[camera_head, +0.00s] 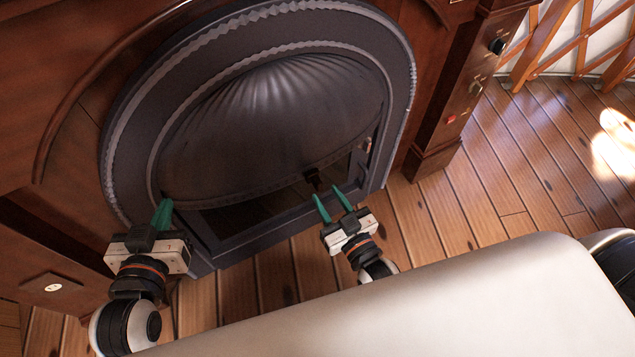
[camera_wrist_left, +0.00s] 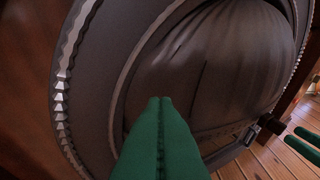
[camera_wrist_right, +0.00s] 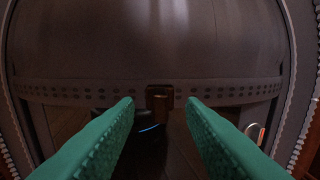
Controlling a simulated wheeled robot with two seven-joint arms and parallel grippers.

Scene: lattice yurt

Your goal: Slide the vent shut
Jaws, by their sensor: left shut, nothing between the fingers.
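A dark fireplace with a fluted, shell-like metal cover (camera_head: 275,125) fills the middle of the head view. A band with rows of small holes (camera_wrist_right: 80,92) runs along the cover's lower edge, with a dark gap below it. A small brown block-like handle (camera_wrist_right: 158,97) sits mid-band; it also shows in the head view (camera_head: 313,180). My right gripper (camera_head: 331,198) is open and empty, its fingertips pointing at the handle, which appears between them but apart. My left gripper (camera_head: 163,208) is shut and empty at the left of the surround. No part is clearly marked as the vent.
A small red-and-white tab (camera_wrist_right: 255,133) is on the frame right of the gap. A wooden post at right carries a black knob (camera_head: 497,46), a hook (camera_head: 475,88) and a red button (camera_head: 451,119). Plank floor (camera_head: 500,190) is clear at right.

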